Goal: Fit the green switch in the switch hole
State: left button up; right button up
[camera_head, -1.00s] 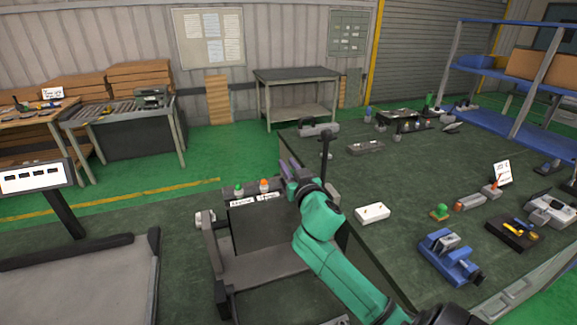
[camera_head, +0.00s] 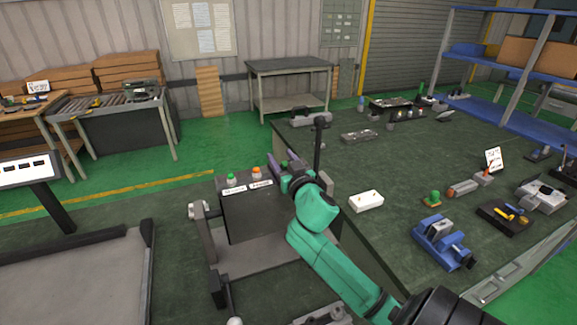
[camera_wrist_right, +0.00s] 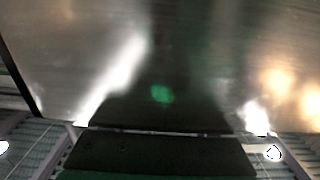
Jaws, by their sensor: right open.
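A green switch cap (camera_head: 231,178) and an orange cap (camera_head: 257,172) stand on top of a dark control box (camera_head: 245,212), each above a white label. I cannot tell whether the green one is seated in a hole; no empty switch hole is clear. My right gripper (camera_head: 284,161) is open and upright just right of the orange cap, by the box's right end. Nothing shows between its fingers. In the right wrist view, the open jaws (camera_wrist_right: 158,150) face a shiny grey surface with a blurred green spot. My left gripper is out of view.
The large dark green table (camera_head: 395,160) is on the right. It carries a white box (camera_head: 366,201), a small green-topped piece (camera_head: 433,198), a blue vise (camera_head: 442,242) and several other parts. A grey side table (camera_head: 290,68) stands behind. Open floor lies left of the control box.

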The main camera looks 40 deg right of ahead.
jog(key=v, duration=1.4)
jog(key=shift+s, duration=0.1)
